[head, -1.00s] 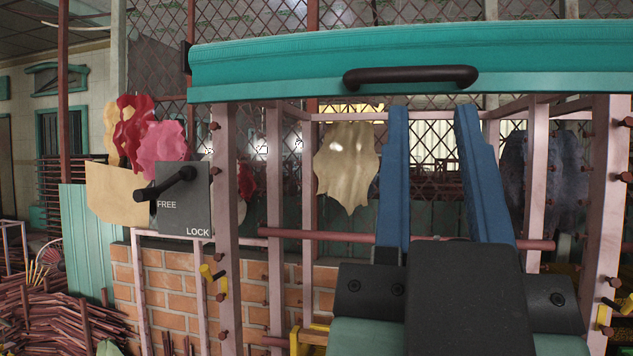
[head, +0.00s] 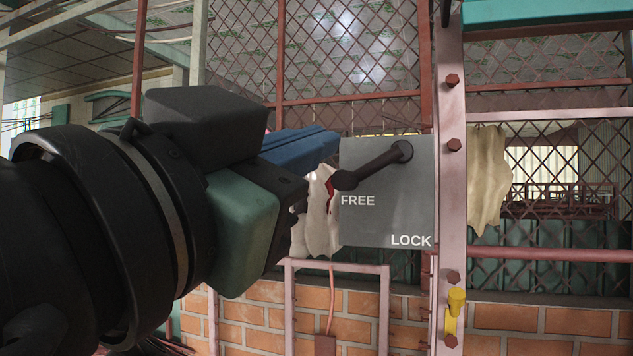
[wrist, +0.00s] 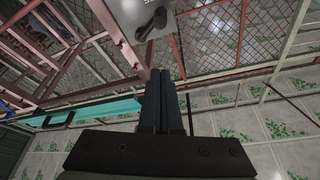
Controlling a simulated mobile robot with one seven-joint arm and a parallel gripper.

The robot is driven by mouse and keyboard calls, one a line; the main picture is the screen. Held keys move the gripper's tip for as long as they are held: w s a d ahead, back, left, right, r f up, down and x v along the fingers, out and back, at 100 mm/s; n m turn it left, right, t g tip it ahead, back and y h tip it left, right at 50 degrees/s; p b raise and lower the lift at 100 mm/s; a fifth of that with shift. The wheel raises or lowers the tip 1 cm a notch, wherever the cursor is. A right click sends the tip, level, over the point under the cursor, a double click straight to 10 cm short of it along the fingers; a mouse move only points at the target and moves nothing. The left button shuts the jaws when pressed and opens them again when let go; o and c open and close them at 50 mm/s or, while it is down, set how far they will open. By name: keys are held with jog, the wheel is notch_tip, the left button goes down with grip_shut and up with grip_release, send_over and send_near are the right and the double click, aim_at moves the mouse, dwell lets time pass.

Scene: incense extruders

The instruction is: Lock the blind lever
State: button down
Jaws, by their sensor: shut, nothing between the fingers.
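The blind lever (head: 375,165) is a black crank with a round knob on a grey panel (head: 390,215) marked FREE and LOCK. Its knob points down-left, just above the word FREE; LOCK is at the panel's lower right. My gripper (head: 328,143) is at the left of the panel, its blue fingers shut and empty, with the tips near the panel's upper left edge. I cannot tell whether they touch it. In the wrist view the shut fingers (wrist: 166,75) point up toward the panel (wrist: 128,12) and the lever (wrist: 151,24).
A pink post with red bolts (head: 452,200) stands right of the panel, with a yellow fitting (head: 455,305) low on it. The teal blind (head: 550,12) is at the upper right. A brick wall (head: 530,325) and pink rail (head: 335,267) lie below.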

aim_at(371, 166)
jog(key=d+p+x, duration=0.1)
jog(key=p+x, duration=0.5)
jog(key=x, duration=0.4)
jog(key=shift+a+f+p, duration=0.15)
jog(key=shift+a+f, duration=0.4)
jog(key=shift+f, duration=0.35)
jog(key=shift+a+f+p, duration=0.15)
jog(key=shift+a+f, duration=0.4)
jog(key=shift+f, duration=0.35)
jog(key=shift+w+f, duration=0.1)
jog(key=shift+f, duration=0.1)
jog(key=shift+d, duration=0.1)
